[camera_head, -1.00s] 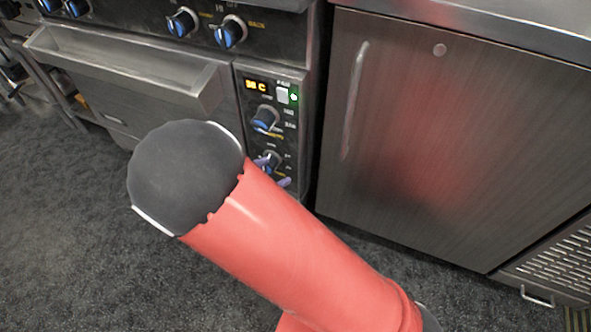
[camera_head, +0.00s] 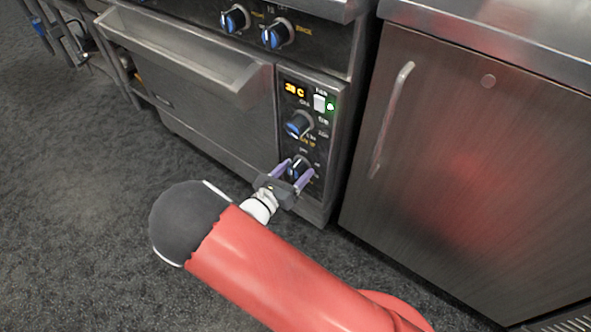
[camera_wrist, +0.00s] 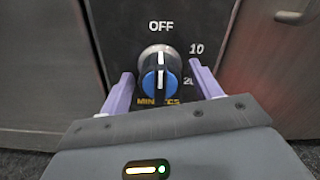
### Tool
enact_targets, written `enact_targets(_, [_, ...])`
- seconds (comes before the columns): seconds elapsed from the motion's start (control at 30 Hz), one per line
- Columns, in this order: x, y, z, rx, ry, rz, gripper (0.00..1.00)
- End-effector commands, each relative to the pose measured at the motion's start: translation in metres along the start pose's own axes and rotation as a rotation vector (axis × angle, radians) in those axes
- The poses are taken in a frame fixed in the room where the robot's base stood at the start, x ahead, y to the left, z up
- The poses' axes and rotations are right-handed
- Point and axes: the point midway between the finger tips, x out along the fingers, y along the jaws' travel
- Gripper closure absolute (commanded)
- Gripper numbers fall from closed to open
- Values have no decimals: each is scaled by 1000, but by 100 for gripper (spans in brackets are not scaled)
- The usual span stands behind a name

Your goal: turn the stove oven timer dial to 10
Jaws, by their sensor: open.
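The timer dial (camera_wrist: 160,72) is a round silver knob with a blue face and a black-and-white pointer. In the wrist view its pointer stands upright toward the OFF mark, with 10 at the upper right and part of a 20 mark at the right. In the head view the dial (camera_head: 299,168) is the lowest knob on the oven's side panel. My gripper (camera_head: 291,173) has two purple fingers, open, one on each side of the dial. In the wrist view the fingers of my gripper (camera_wrist: 160,88) flank the dial with a gap on both sides.
The upper knob (camera_head: 299,124), a white switch (camera_head: 319,102) and a lit display (camera_head: 295,90) sit above the dial. The oven door handle (camera_head: 190,58) juts out at the left. A steel cabinet (camera_head: 470,170) stands at the right. Dark floor is open at the left.

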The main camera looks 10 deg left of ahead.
Motion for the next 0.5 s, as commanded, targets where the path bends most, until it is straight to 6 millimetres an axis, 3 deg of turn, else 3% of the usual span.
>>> enact_targets(0.33, [5, 0, 0, 1, -1, 0, 38])
enact_targets(0.5, [5, 0, 0, 1, 0, 0, 60])
